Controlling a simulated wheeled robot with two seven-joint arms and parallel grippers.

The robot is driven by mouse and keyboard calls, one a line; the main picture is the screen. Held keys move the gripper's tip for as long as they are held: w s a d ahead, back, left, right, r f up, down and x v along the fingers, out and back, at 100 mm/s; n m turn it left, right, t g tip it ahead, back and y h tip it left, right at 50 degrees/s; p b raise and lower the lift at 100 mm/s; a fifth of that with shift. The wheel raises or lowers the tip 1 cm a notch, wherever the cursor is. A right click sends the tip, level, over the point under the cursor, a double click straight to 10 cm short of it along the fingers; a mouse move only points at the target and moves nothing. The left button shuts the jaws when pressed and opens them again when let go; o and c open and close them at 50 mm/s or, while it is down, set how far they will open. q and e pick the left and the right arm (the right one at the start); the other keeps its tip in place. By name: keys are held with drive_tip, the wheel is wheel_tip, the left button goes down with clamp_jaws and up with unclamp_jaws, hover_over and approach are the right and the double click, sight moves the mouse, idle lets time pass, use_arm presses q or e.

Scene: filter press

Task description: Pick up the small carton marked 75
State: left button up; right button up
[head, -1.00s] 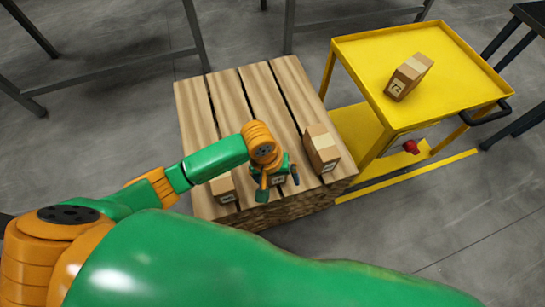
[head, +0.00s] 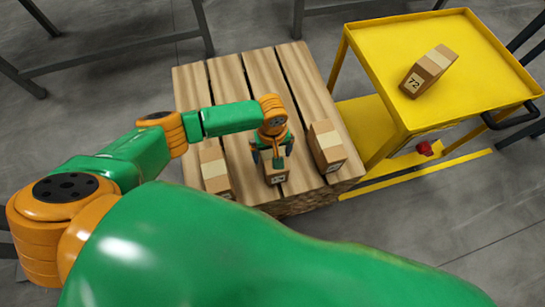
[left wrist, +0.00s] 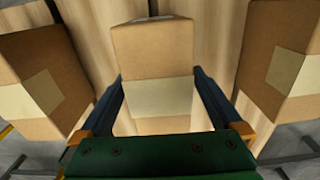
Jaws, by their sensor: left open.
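Three small cartons stand in a row on the wooden pallet (head: 230,75). The left carton (head: 213,168) and right carton (head: 326,146) have labels too small to read. The middle carton (head: 277,173) sits under my left gripper (head: 272,155), which partly hides it; its label is too small to read surely. In the left wrist view the middle carton (left wrist: 153,55) lies between the open fingers of my left gripper (left wrist: 158,90), with tape across its top. A fourth carton (head: 429,71), marked 72, sits on the yellow cart. My right gripper is not in view.
The yellow cart (head: 460,40) stands right of the pallet, with a black handle and a red knob (head: 424,148). In the wrist view, neighbouring cartons stand close on the left (left wrist: 40,85) and right (left wrist: 285,60). Dark table legs stand behind the pallet.

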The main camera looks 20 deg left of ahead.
use_arm(q)
clamp_jaws()
idle(0.3)
drive_tip(key=shift+r, duration=0.15)
